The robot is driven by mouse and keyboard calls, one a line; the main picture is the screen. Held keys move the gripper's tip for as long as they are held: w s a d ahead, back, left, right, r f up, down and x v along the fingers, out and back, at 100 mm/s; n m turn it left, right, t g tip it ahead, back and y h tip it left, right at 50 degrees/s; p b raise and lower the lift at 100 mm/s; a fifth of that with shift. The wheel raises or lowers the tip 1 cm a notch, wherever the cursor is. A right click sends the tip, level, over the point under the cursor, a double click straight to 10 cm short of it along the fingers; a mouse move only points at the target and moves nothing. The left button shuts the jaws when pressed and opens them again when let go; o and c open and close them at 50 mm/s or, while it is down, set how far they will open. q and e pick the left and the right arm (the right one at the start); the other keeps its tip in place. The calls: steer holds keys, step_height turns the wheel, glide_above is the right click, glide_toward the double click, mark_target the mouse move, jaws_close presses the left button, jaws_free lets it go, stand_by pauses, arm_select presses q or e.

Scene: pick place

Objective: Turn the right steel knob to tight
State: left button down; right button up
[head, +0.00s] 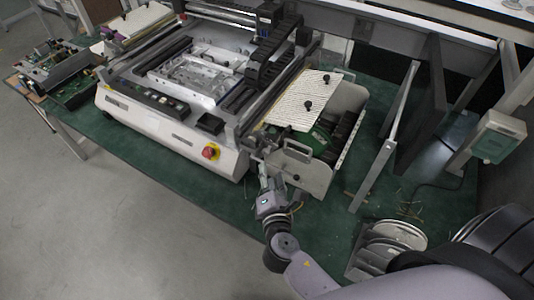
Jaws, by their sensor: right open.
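The white benchtop machine (172,128) stands on the green table. My right arm comes in from the lower right, and its gripper (260,163) is open at the machine's front right corner, beside the grey feeder bracket (312,178). I see no clear steel knob; one near the fingers may be hidden by the gripper or too small to tell. Small dark knobs show on the feeder unit, on its striped cover (303,98) and on the front of its bracket. I cannot tell whether the fingers touch anything. My left gripper is not in view.
Circuit boards (68,90) lie at the far left. Stacked reels (385,245) stand at the lower right. A grey metal post (385,150) rises right of the feeder.

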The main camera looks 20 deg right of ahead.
mark_target(266, 154)
steer(key=p+x, duration=0.1)
steer(key=x, duration=0.5)
steer(key=shift+w, duration=0.25)
steer(key=shift+w+d+f, duration=0.2)
steer(key=shift+w, duration=0.45)
steer(key=shift+w+f, duration=0.1)
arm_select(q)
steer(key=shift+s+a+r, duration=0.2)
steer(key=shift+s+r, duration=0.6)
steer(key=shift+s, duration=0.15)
arm_select(e)
jaws_close()
